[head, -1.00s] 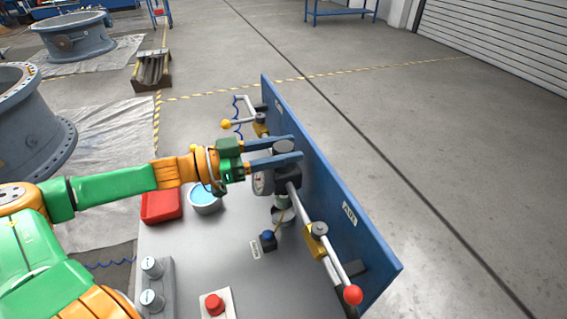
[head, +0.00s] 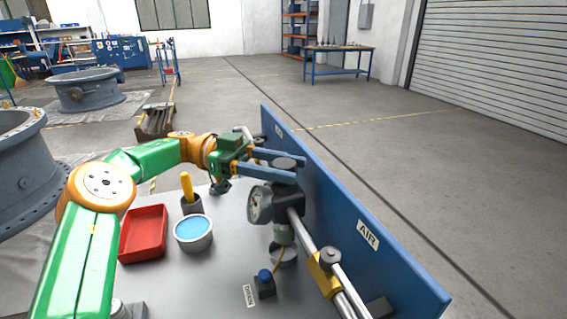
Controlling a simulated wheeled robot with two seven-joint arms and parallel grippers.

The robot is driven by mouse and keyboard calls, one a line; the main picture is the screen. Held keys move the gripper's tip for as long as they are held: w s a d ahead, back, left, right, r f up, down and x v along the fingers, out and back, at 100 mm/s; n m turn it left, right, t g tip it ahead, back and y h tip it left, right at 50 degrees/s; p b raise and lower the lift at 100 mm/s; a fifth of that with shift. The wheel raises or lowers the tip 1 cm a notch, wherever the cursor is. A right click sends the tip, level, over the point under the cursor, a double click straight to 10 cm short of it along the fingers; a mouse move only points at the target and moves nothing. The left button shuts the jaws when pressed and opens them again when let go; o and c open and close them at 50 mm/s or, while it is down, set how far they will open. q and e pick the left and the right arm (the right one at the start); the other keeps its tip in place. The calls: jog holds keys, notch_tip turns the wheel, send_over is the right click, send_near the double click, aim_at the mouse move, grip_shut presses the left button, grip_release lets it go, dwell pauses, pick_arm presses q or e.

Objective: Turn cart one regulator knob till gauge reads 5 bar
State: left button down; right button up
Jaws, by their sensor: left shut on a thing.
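The regulator knob (head: 284,163) is a dark round cap on top of the regulator on the cart (head: 215,270). My left gripper (head: 292,166) reaches in from the left, its two blue fingers shut on the sides of the knob. The gauge (head: 256,204) sits just below the fingers, with a pale round face turned to the left. Its needle and reading are too small to tell. A steel pipe (head: 308,236) runs from the regulator toward the front right. My right gripper is not in view.
A blue panel marked AIR (head: 345,215) stands along the cart's right side. A red tray (head: 144,232), a bowl of blue liquid (head: 193,233) and a yellow-handled tool (head: 187,186) are left of the regulator. A yellow valve block (head: 323,273) is on the pipe. Open floor lies beyond the panel.

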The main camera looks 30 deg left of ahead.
pick_arm(q)
jog(key=shift+g, duration=0.4)
jog(key=c, duration=0.6)
grip_release()
